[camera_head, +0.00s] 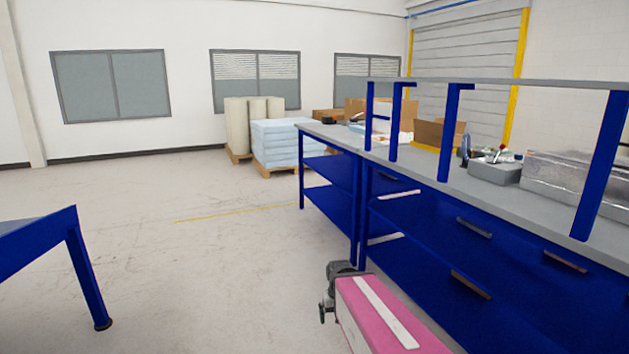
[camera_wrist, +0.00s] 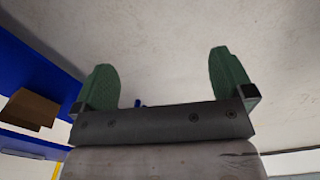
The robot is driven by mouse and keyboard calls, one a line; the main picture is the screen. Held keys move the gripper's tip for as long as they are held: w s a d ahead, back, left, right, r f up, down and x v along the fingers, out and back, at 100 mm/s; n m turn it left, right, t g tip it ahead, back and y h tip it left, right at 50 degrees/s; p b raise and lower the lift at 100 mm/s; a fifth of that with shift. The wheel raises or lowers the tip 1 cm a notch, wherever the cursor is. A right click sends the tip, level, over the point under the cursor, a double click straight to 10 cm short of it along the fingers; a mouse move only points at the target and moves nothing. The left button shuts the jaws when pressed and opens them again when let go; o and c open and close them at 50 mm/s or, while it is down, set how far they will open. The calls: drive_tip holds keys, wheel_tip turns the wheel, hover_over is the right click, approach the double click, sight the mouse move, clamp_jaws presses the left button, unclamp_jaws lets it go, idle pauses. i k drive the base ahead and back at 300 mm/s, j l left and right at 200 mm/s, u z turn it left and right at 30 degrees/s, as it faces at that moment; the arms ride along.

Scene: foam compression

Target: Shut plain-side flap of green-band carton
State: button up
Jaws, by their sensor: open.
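An open brown cardboard carton (camera_head: 437,133) stands on the workbench in the head view, partly behind a blue upright. Its flaps are too small to tell apart, and I see no green band on it. My gripper (camera_head: 323,311) is low in front of the bench, well away from that carton. In the wrist view my gripper (camera_wrist: 161,65) has its two green fingers spread wide with nothing between them.
The grey-topped blue workbench (camera_head: 340,135) has drawers, shelves and uprights under an overhead shelf. A grey box (camera_head: 495,171) and a silvery wrapped block (camera_head: 580,178) stand on it. A blue table (camera_head: 40,240) is at left. Floor (camera_head: 200,260) between is clear.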

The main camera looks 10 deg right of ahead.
sight(427, 127)
drive_tip(key=i+l+z, duration=0.1)
drive_tip(key=i+z, duration=0.45)
drive_tip(key=z, duration=0.15)
drive_tip(key=i+z, duration=0.3)
